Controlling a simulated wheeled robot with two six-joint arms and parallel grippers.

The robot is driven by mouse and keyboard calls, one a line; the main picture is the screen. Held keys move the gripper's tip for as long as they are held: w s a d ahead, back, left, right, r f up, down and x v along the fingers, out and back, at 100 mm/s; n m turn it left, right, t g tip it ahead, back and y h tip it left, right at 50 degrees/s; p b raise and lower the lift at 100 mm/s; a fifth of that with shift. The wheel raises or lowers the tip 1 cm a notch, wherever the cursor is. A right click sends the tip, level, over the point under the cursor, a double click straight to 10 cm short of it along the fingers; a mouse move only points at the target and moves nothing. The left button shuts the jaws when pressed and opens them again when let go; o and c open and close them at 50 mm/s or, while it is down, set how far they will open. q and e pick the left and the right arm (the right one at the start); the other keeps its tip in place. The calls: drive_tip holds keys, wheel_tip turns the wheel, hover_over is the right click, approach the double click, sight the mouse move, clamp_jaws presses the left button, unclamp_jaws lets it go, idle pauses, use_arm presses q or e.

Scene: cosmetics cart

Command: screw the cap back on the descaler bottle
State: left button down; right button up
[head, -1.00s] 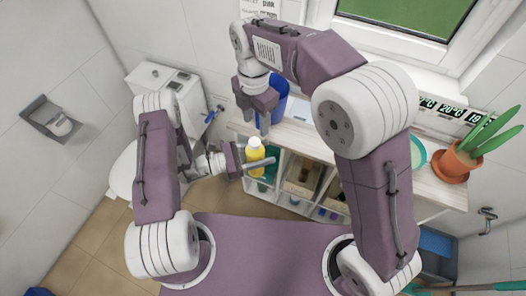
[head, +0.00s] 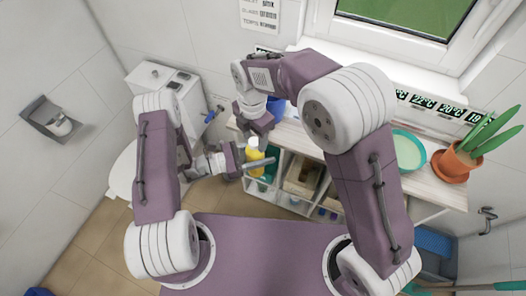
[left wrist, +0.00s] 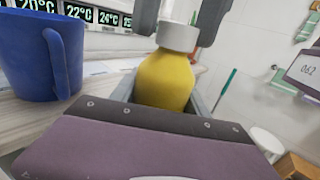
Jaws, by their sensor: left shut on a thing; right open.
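The descaler bottle is yellow (head: 256,156) and stands roughly upright in my left gripper (head: 252,165), which is shut on its body. The bottle also fills the middle of the left wrist view (left wrist: 165,80). A white cap (left wrist: 178,36) sits on top of the bottle; whether it is threaded tight cannot be told. My right gripper (head: 257,137) is above the bottle, pointing down and open. In the left wrist view its two dark fingers (left wrist: 178,18) are on either side of the cap, with gaps between them and it.
A blue mug (left wrist: 38,55) stands on the wooden cart top (head: 345,150), partly hidden by my right arm in the head view. A green dish (head: 408,150) and a potted plant (head: 457,163) stand at the right. Open compartments lie below the top. A toilet is at the left.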

drive_tip(key=shift+f, duration=0.25)
clamp_jaws()
drive_tip(key=m, duration=1.3)
drive_tip(key=shift+m, duration=0.4)
drive_tip(key=m, duration=0.6)
drive_tip(key=shift+m, duration=0.3)
drive_tip(key=m, duration=0.2)
drive_tip(key=shift+m, duration=0.4)
drive_tip(key=m, duration=0.5)
drive_tip(key=shift+a+m, duration=0.1)
drive_tip(key=shift+m, duration=0.2)
drive_tip(key=shift+o, duration=0.9)
unclamp_jaws()
